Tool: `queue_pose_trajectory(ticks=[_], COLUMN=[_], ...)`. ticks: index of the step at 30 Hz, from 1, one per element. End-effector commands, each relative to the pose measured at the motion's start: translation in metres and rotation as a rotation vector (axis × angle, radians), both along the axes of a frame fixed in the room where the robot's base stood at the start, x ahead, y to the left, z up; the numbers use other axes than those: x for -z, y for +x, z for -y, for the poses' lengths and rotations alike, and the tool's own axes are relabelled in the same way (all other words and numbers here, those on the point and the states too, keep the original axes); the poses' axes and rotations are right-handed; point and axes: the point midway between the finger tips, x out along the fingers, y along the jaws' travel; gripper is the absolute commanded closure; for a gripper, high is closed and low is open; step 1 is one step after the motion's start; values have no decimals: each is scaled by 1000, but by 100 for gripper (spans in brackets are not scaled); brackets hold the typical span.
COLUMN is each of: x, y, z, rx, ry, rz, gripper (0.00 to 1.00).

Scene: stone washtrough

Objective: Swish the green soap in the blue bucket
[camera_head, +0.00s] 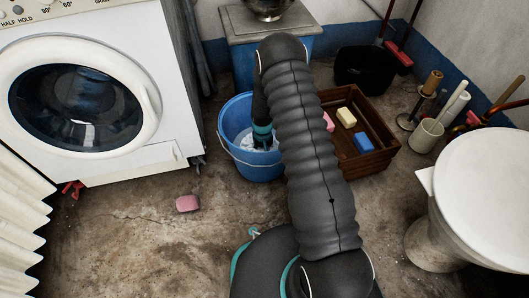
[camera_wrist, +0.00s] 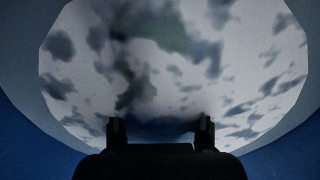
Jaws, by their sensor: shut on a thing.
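The blue bucket (camera_head: 254,168) stands on the floor left of my arm, with whitish sudsy water inside. My gripper (camera_head: 262,143) points down into the bucket, its fingers at or below the suds. In the wrist view the two fingers (camera_wrist: 160,130) stand apart at the suds, with the bucket's blue wall (camera_wrist: 25,140) around them. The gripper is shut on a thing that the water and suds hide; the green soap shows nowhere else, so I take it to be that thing.
A brown wooden crate (camera_head: 378,161) right of my arm holds a yellow bar (camera_head: 346,117), a blue bar (camera_head: 363,142) and a pink bar (camera_head: 328,122). Another pink soap (camera_head: 188,203) lies on the floor. A washing machine (camera_head: 170,155) stands left, a white round-topped fixture (camera_head: 490,190) right.

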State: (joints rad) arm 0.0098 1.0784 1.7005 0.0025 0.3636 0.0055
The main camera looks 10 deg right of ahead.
Motion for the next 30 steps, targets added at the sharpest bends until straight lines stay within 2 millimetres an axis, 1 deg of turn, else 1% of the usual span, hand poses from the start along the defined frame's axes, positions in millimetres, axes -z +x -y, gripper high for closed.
queue_pose_trajectory(ticks=[3,6,9,11,14,21,24,27,30], x=[0,0,0,0,0,0,0,0,0], y=[0,0,0,0,0,0,0,0,0], z=[-18,-29,-33,-31,-23,8,16,16,8], rx=[-4,-3,1,2,3,4,2,0,-3], ry=[0,0,0,0,0,0,0,0,0], rz=[1,1,1,1,1,1,1,1,1], gripper=[90,90,90,90,90,90,90,90,90])
